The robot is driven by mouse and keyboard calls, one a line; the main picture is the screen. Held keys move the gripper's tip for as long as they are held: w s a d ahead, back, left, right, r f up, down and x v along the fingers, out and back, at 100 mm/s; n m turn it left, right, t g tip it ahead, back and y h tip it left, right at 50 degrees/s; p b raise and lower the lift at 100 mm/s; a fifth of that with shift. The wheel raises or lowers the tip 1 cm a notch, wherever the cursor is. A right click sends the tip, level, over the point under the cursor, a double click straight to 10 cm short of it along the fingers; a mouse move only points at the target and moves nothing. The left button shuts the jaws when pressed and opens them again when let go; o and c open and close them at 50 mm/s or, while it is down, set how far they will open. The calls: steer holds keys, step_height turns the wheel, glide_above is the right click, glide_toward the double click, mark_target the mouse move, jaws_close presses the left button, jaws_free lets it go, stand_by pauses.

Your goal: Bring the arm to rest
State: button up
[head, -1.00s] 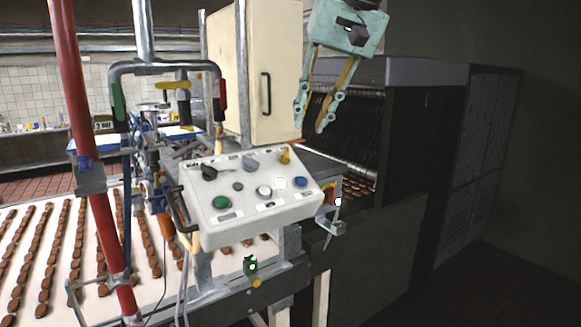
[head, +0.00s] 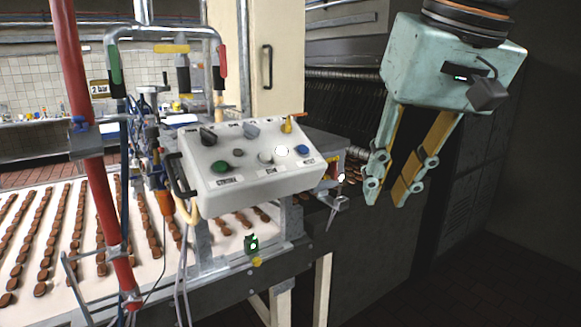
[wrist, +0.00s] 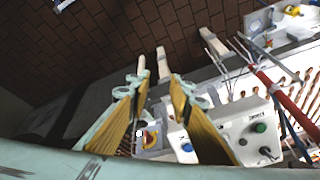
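My gripper (head: 384,194) hangs at the right in the head view, its fingers pointing down and apart with nothing between them. It is to the right of the control panel (head: 218,190), clear of it and in front of the dark machine. In the wrist view my gripper (wrist: 160,84) also shows open and empty, with the panel (wrist: 250,137) beyond the right finger.
A conveyor (head: 75,262) with rows of brown biscuits runs at the left. A red pipe (head: 90,150) stands in front of it. A dark machine (head: 345,235) stands behind my gripper. Brown floor tiles (wrist: 110,50) show in the wrist view.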

steer(key=s+d+f+b, duration=0.2)
steer(key=s+d+f, duration=0.1)
steer(key=s+f, duration=0.6)
steer(key=s+d+f+h+b, duration=0.1)
steer(key=s+d+f+b, duration=0.1)
steer(key=s+f, duration=0.7)
steer(key=shift+s+d+b, duration=0.3)
steer(key=shift+d+b, duration=0.1)
steer(key=shift+d, duration=0.05)
